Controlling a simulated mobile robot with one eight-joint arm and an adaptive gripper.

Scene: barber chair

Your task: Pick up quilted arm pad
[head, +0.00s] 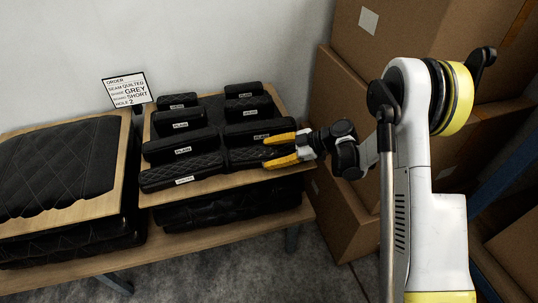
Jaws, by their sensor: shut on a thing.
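Several black arm pads lie in two columns on a wooden board (218,184). My gripper (267,151) comes in from the right with its yellow fingers around the right end of the front right pad (243,157), shut on it. This pad seems to rest on the board; its label is hidden or not visible. The front left pad (170,178) shows quilted stitching and an unreadable label. Pads behind it, such as one in the left column (158,150), carry labels that seem to read PLAIN. The back right pad (238,91) is smaller.
An order card (127,90) reads seam quilted, shade grey, board short, hole 2. A large quilted black cushion (60,165) lies on a board at left. Cardboard boxes (390,35) stack close behind my arm at right. A wall is behind the bench.

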